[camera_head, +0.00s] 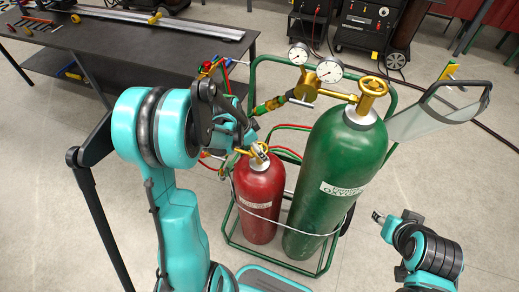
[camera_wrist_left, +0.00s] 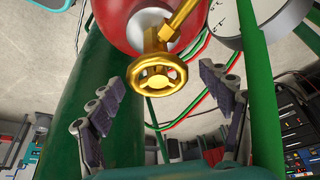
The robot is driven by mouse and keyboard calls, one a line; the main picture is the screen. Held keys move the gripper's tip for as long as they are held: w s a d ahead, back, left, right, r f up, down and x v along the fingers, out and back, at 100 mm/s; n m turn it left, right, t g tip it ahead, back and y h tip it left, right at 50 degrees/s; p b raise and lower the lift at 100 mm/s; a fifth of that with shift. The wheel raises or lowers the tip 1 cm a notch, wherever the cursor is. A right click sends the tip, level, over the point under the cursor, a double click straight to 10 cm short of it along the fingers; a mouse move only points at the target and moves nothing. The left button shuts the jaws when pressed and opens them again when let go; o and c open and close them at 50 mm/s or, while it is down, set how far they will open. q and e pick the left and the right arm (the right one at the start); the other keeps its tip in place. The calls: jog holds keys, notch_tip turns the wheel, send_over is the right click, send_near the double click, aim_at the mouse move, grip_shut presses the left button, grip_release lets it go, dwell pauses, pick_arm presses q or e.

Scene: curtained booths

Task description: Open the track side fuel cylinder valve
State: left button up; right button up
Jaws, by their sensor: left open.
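The red fuel cylinder (camera_head: 259,205) stands upright in a green cart, left of a taller green oxygen cylinder (camera_head: 335,160). Its gold valve handwheel (camera_head: 259,151) is partly hidden by my left gripper (camera_head: 245,138) in the head view. In the left wrist view, the gold handwheel (camera_wrist_left: 157,82) on the red cylinder (camera_wrist_left: 135,25) appears between the spread fingers of my left gripper (camera_wrist_left: 160,95). The fingers are open and look apart from the wheel. My right gripper (camera_head: 379,218) is low at the right, away from the cylinders; its finger opening is unclear.
Gold regulators with gauges (camera_head: 322,72) and a gold oxygen handwheel (camera_head: 372,88) sit behind and right of the red cylinder. Red and green hoses run around the cart. A dark table (camera_head: 130,50) stands at the back left.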

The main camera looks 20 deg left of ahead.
pick_arm(q)
jog(key=shift+d+f, duration=0.2)
jog(key=shift+f, duration=0.1)
jog(key=c, duration=1.2)
jog(key=shift+o, duration=0.2)
jog(key=shift+n, duration=0.4)
